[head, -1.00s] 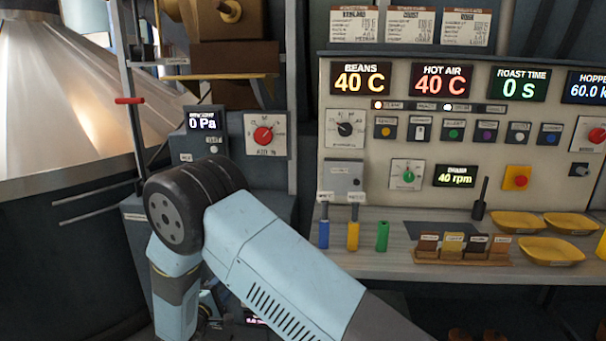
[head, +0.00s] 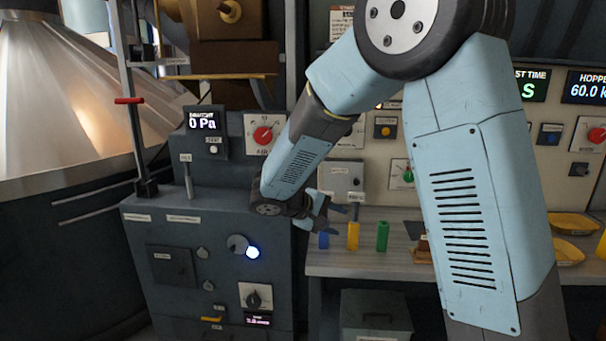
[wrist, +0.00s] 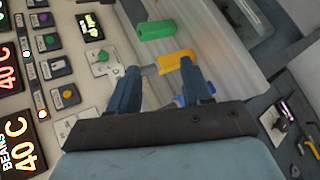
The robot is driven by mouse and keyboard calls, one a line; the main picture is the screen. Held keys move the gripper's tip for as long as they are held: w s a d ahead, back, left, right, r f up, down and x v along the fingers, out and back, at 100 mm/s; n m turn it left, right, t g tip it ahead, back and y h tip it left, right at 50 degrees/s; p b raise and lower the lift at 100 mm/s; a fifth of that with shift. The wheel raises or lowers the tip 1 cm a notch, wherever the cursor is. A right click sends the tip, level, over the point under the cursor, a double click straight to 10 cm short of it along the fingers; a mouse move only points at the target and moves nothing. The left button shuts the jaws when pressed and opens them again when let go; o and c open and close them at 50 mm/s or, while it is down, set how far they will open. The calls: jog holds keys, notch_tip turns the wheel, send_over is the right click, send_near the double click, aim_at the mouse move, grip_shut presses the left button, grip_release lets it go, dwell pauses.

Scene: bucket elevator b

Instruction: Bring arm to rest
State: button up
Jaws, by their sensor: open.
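My arm rises at the right of the head view and bends at a high elbow. Its forearm slopes down and left to the wrist. My gripper (head: 322,211) is at the end of it, in front of the control panel and above the left end of the shelf. In the wrist view my gripper (wrist: 165,88) shows two blue-grey fingers set apart, with nothing held between them. Beyond the fingers are the yellow handle (wrist: 176,61) and the green handle (wrist: 155,30). A blue handle is partly hidden behind a finger.
The grey cabinet (head: 165,235) with a lit white button (head: 253,252) stands left of my gripper. Upright blue (head: 324,240), yellow (head: 352,236) and green (head: 382,236) handles stand on the shelf close by. Yellow trays (head: 572,224) lie at the right. My arm hides much of the panel.

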jog(key=s+d+r+m+g+y, duration=0.2)
jog(key=s+d+r+m, duration=0.1)
jog(key=s+d+r, duration=0.4)
jog(key=s+d+r+m+t+y, duration=0.1)
jog(key=s+d+y, duration=0.3)
jog(key=s, duration=0.6)
jog(key=s+d+r+m+t+y, duration=0.1)
jog(key=s+d+r+m+y, duration=0.2)
jog(key=s, duration=0.7)
jog(key=shift+d+r+m+y, duration=0.4)
jog(key=shift+d+r+y, duration=0.1)
jog(key=shift+d+r, duration=0.35)
